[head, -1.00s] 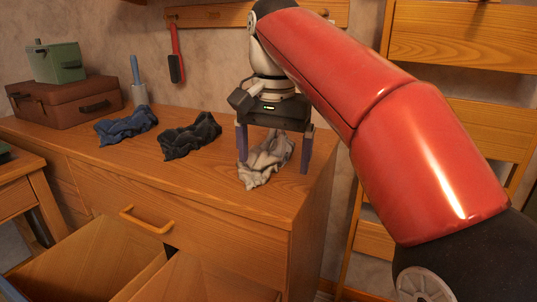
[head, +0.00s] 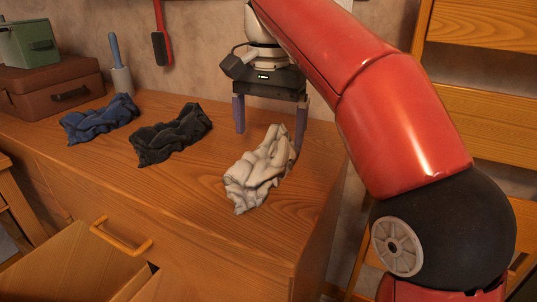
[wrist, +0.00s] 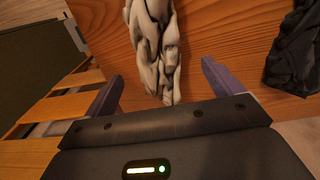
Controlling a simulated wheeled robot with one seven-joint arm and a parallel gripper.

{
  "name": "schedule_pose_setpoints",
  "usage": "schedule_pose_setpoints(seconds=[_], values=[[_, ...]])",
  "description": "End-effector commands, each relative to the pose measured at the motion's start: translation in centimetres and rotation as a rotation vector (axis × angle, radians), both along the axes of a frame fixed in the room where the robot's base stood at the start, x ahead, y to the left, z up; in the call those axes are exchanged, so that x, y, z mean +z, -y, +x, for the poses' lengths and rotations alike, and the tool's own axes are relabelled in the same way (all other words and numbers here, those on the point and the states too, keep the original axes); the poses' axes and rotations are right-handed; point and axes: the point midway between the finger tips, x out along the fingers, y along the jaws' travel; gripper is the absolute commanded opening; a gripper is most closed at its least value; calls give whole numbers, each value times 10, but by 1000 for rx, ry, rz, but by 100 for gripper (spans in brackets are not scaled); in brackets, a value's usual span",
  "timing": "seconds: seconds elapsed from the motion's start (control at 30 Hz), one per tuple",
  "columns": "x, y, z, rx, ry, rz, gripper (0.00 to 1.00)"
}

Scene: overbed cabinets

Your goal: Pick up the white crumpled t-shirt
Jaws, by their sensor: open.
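The white crumpled t-shirt (head: 258,170) lies on the wooden dresser top near its right end. My gripper (head: 270,128) is open and empty at the wall side of the shirt, fingers pointing down, one finger left of the shirt's far end and one at its right. In the wrist view the shirt (wrist: 155,50) runs away from the gripper (wrist: 160,85), with its near end between the two spread fingers. I cannot tell whether any finger touches the cloth.
A black crumpled cloth (head: 170,135) and a blue one (head: 100,118) lie left of the shirt. A brown case (head: 50,88) with a green box (head: 28,43) on it stands at the back left. A drawer (head: 75,265) is open at the front. A wooden ladder-like frame (head: 480,110) stands at the right.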

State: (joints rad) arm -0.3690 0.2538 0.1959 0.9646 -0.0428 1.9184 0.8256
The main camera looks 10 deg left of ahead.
Motion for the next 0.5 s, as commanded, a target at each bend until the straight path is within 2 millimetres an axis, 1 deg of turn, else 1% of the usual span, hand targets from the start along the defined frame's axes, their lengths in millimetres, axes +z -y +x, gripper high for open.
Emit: schedule_pose_setpoints(seconds=[0.03, 0.17, 0.33, 0.4, 0.5], values=[[-10, 0, 0, 0, 0, 0, 92], [-24, 1, 0, 0, 0, 0, 92], [-51, 4, 0, 0, 0, -1, 92], [-60, 5, 0, 0, 0, 0, 92], [-68, 4, 0, 0, 0, 0, 92]])
